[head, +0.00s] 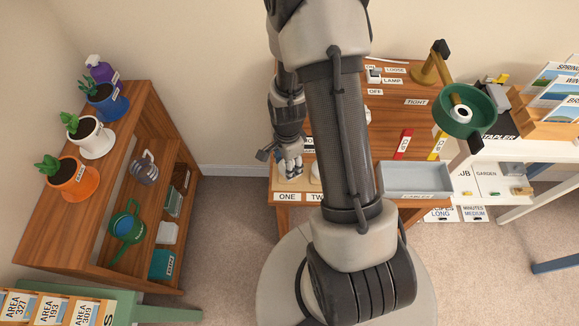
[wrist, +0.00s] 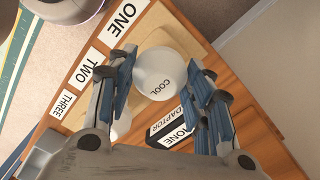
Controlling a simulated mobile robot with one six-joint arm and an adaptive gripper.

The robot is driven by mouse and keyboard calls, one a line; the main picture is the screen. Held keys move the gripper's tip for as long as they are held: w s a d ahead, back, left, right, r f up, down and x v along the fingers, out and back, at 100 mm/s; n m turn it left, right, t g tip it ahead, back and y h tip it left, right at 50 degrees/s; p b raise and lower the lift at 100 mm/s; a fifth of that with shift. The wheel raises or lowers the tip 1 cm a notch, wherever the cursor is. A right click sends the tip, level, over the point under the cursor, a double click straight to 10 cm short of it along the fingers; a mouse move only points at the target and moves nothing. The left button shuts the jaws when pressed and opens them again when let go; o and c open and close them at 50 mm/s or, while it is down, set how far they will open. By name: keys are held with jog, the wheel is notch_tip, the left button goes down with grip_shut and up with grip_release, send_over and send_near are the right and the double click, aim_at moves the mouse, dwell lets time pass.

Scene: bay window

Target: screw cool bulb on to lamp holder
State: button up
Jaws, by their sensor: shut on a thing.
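The cool bulb (wrist: 160,73) is a round white bulb marked COOL. In the wrist view it sits between the blue-padded fingers of my gripper (wrist: 166,88), which is shut on it. The bulb is over the wooden board by the ONE label; I cannot tell whether it still touches the board. In the head view my gripper (head: 290,166) is low at the left side of the desk, and the bulb is not clear there. The lamp (head: 428,72) has a brass-coloured stand and a green shade (head: 483,117) at the right. The white lamp holder (head: 462,112) shows inside the shade, empty.
Another white bulb (wrist: 121,125) is partly hidden behind a finger, near a dark adaptor block (wrist: 171,132). A grey tray (head: 415,193) lies at the desk's front right. A lamp switch (head: 374,76) is at the back. A plant shelf (head: 140,105) stands left, across open carpet.

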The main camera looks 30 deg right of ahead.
jog(key=shift+r+p, duration=0.3)
jog(key=shift+r, duration=0.2)
jog(key=shift+r+p, duration=2)
jog(key=shift+r, duration=0.55)
jog(key=s+a+p, duration=0.4)
jog(key=s+p, duration=0.8)
jog(key=s, duration=0.3)
jog(key=shift+s+a+p, duration=0.2)
jog(key=shift+p, duration=0.2)
